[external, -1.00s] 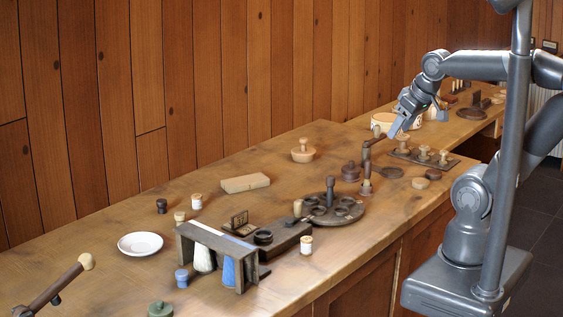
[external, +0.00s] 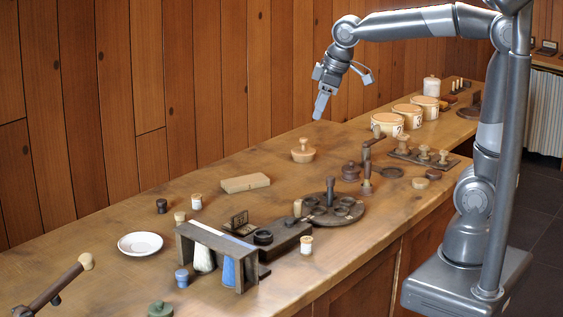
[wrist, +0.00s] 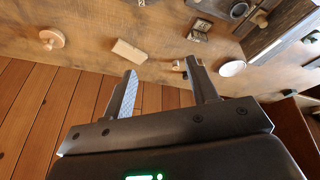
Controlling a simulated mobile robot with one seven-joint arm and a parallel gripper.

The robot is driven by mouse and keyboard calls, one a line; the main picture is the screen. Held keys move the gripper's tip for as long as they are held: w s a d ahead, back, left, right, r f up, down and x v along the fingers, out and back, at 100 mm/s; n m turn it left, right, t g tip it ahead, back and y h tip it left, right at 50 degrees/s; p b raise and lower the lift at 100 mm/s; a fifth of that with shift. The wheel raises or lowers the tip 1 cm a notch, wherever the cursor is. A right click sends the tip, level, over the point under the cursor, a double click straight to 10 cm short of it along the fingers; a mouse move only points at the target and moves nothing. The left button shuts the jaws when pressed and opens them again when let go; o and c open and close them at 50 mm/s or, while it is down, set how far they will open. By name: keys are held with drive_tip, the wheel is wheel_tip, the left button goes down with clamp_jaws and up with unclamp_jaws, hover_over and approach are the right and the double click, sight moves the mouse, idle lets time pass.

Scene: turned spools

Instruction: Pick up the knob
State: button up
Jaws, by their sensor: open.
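A pale turned wooden knob on a round base (external: 303,151) stands upright on the far part of the bench. It also shows in the wrist view (wrist: 52,38), at the upper left. Several mushroom-shaped wooden knobs (external: 424,152) stand on a dark strip further right; I cannot tell which knob the task means. My gripper (external: 319,108) is in the air above and slightly right of the knob on the round base, apart from it. In the wrist view my gripper's two fingers (wrist: 161,72) are spread with nothing between them.
A wooden block (external: 245,183) lies left of the round-based knob. A dark round holder with a post (external: 332,207), a dark rack (external: 222,254) and a white dish (external: 140,244) stand nearer. Round boxes (external: 388,124) stand at right. The plank wall rises behind the bench.

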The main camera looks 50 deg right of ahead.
drive_tip(key=w+a+f+n+g, duration=0.1)
drive_tip(key=w+a+n, duration=0.15)
drive_tip(key=a, duration=0.25)
drive_tip(key=w+a+n, duration=0.1)
drive_tip(key=w+a, duration=0.2)
drive_tip(key=a, duration=0.3)
drive_tip(key=n+g, duration=0.3)
drive_tip(key=n, duration=0.5)
hover_over(182, 272)
drive_tip(key=f, duration=2.2)
drive_tip(key=shift+w+d+f, duration=0.2)
drive_tip(key=shift+w+d, duration=0.2)
drive_tip(key=shift+s+a+f, duration=0.1)
drive_tip(key=shift+f, duration=0.8)
drive_tip(key=shift+s+a+f, duration=0.15)
drive_tip(key=shift+f, duration=0.7)
drive_tip(key=shift+s+a+f, duration=0.1)
drive_tip(key=shift+f, duration=0.8)
drive_tip(key=shift+c, duration=0.5)
drive_tip(key=c, duration=0.9)
